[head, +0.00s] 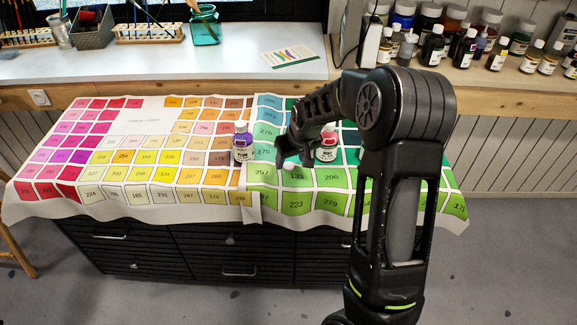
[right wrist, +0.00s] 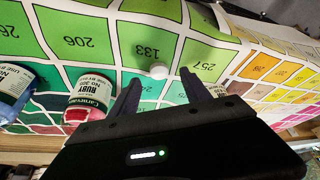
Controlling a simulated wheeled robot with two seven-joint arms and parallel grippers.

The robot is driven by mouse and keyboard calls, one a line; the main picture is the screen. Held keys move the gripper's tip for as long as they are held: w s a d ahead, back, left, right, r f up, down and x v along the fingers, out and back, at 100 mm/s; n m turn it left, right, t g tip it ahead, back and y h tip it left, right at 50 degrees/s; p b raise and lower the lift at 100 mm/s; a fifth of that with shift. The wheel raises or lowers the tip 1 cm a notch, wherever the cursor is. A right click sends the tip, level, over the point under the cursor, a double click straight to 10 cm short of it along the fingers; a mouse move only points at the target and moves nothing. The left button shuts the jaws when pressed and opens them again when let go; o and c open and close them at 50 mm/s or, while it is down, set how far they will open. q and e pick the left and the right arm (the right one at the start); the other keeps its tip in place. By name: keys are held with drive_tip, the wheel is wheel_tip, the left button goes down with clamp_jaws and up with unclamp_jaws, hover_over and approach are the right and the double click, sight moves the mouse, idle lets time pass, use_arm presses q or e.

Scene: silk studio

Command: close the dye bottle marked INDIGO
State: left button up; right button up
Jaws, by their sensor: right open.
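No label reading INDIGO is legible in either view. A small white cap (head: 290,165) lies on the green squares of the chart; it also shows in the right wrist view (right wrist: 158,71). My right gripper (head: 293,157) is open and empty, its fingertips close to the cap, which appears between and just beyond them in the wrist view (right wrist: 160,84). A bottle marked RUBY (head: 327,143) stands to the right of the gripper. Another bottle (right wrist: 14,90) is cut off at the wrist view's left edge; its name cannot be read. My left gripper is out of view.
A purple bottle marked PLUM (head: 242,145) stands left of my right gripper. The colour chart (head: 130,195) drapes over the drawer cabinet (head: 205,243). Several dark bottles (head: 433,46) stand on the back shelf at right. My right arm hides part of the chart's right side.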

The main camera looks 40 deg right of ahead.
sight(289, 166)
drive_tip(key=shift+x, duration=1.95)
drive_tip(key=shift+s, duration=0.1)
clamp_jaws()
